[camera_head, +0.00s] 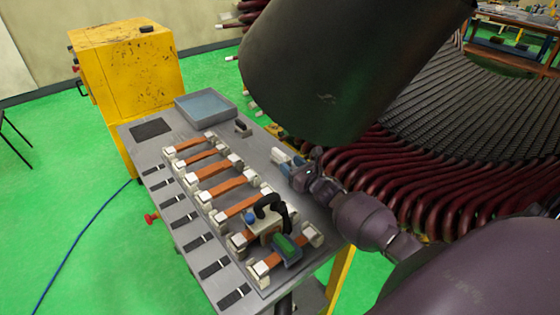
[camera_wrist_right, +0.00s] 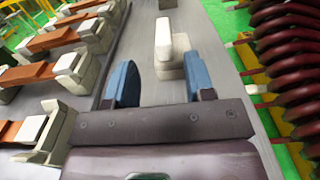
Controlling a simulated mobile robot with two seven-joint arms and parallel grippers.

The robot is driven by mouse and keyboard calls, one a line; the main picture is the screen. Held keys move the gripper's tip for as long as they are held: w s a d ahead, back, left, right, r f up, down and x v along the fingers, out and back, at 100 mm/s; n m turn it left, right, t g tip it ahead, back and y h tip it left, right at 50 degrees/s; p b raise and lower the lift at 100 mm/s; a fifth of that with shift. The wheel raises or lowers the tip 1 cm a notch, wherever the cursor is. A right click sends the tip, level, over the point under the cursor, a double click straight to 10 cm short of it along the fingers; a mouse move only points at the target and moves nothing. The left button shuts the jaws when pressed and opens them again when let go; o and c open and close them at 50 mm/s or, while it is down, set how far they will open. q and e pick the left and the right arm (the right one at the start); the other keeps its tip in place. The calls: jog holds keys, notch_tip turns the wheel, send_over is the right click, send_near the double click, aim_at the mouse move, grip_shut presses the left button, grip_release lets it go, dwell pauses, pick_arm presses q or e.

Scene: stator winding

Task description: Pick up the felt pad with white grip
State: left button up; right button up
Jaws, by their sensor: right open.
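The felt pad with white grip (camera_wrist_right: 164,42) lies on the grey table top in the right wrist view. Its pale upright grip stands on a lighter block-like base. It lies ahead of my right gripper (camera_wrist_right: 160,85), roughly in line with the gap between the two blue fingertips. The fingers are apart with nothing between them. In the head view, my right gripper (camera_head: 291,163) is over the right side of the table, and a small white part of the pad (camera_head: 278,154) shows by its fingertips. My left gripper does not show.
Copper-coloured bars on white-topped blocks (camera_head: 213,171) stand in a row left of the gripper. A black-handled tool (camera_head: 270,207) and a green-and-blue item (camera_head: 287,249) sit at the near end. Dark red stator coils (camera_head: 480,190) border the table's right side. A yellow cabinet (camera_head: 140,75) stands behind.

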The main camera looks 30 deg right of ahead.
aim_at(285, 157)
jog(key=shift+w+r, duration=0.15)
jog(key=shift+w, duration=0.25)
jog(key=w+b, duration=0.1)
jog(key=w, duration=0.2)
jog(key=shift+w+d+r+b, duration=0.1)
jog(key=shift+r+b, duration=0.05)
jog(key=shift+b, duration=0.2)
jog(key=shift+w+r+b, duration=0.1)
jog(key=shift+w+b, duration=0.2)
jog(key=shift+w, duration=0.35)
jog(key=shift+c, duration=0.8)
jog(key=c, duration=0.7)
grip_shut()
